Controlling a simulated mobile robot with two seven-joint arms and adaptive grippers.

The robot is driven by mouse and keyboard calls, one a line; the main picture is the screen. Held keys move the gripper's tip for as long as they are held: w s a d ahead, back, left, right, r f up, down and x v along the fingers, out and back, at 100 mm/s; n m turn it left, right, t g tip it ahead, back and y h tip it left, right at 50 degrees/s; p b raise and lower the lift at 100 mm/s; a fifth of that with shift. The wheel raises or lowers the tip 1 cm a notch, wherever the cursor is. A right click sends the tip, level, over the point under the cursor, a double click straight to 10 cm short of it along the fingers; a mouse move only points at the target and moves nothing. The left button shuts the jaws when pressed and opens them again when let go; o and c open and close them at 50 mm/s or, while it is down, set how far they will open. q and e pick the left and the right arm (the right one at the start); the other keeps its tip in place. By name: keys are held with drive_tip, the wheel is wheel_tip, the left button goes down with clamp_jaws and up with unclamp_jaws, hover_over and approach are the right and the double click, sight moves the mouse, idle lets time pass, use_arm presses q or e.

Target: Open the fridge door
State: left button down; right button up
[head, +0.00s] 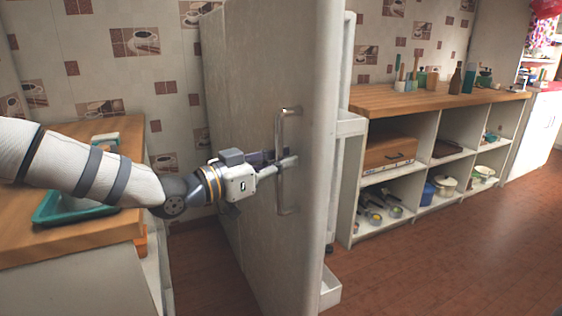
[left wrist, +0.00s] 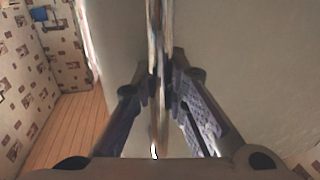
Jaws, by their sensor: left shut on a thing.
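The fridge door (head: 262,75) is a tall, pale grey panel, standing swung out with its outer face toward the left. White inner racks (head: 350,127) show past its near edge, on the right. The metal handle (head: 284,195) is an upright bar near that edge. My left gripper (head: 284,163) reaches it from the left and is shut around its middle. In the left wrist view the handle (left wrist: 154,40) runs between the two fingers (left wrist: 160,90), with the door face behind. The fridge's inside is hidden. My right gripper is not in view.
A wooden counter (head: 125,160) with a teal tray (head: 52,213) lies at left under my arm. At right, a long wooden counter (head: 430,102) stands over open shelves (head: 425,180) with pots and a box. The brown floor (head: 450,265) at right is clear.

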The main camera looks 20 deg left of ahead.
use_arm(q)
drive_tip(key=shift+d, duration=0.1)
drive_tip(key=c, duration=1.6)
unclamp_jaws()
drive_tip(key=shift+o, duration=0.2)
drive_tip(key=v, duration=1.2)
